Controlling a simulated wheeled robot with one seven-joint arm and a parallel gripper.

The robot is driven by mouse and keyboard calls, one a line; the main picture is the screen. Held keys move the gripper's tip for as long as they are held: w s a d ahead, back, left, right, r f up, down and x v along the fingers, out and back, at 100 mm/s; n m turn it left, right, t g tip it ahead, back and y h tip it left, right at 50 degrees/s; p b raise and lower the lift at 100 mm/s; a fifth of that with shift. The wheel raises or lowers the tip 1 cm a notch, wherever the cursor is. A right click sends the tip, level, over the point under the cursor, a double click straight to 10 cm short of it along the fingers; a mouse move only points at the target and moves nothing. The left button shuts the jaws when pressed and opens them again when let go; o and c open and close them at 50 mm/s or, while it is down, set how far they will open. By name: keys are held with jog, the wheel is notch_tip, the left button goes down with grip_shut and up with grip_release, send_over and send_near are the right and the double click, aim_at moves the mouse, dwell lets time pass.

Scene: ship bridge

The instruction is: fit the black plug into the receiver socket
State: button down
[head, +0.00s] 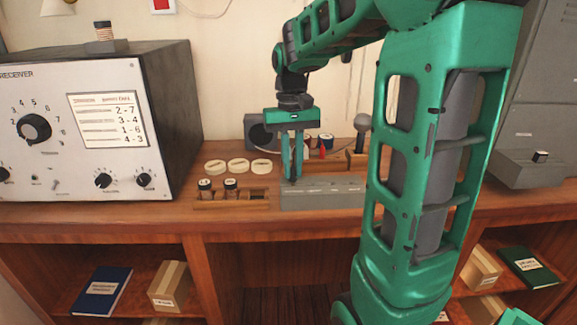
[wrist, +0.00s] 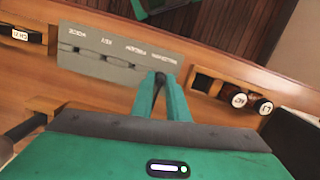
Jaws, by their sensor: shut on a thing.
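My gripper (head: 292,178) points down at the left end of the grey socket panel (head: 335,194) on the wooden desk. In the wrist view my gripper (wrist: 161,85) is shut on a dark piece, seemingly the black plug (wrist: 160,80), mostly hidden between the fingers. The grey panel (wrist: 90,38) shows there with a row of small dark slots and labels. The receiver socket (wrist: 131,66) seems to be the slot below the label that reads like "receiver". The fingertips are beside it, towards the panel's right end in that view. I cannot tell whether the plug touches the panel.
A wooden rack with two dark cylinders (head: 230,184) stands left of the panel. Pale discs (head: 238,166) lie behind it. A speaker (head: 258,132), more cylinders (head: 325,141) and a round-topped lever (head: 362,123) stand behind. The large receiver box (head: 172,120) fills the left.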

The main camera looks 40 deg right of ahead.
jog(key=shift+f, duration=0.7)
dwell(1.7)
jog(key=c, duration=1.6)
grip_release()
jog(key=shift+c, duration=0.2)
jog(key=shift+r, duration=0.1)
notch_tip(320, 180, up, 10)
jog(key=w, duration=0.1)
jog(key=shift+w+d+r, duration=0.2)
jog(key=shift+w+d, duration=0.05)
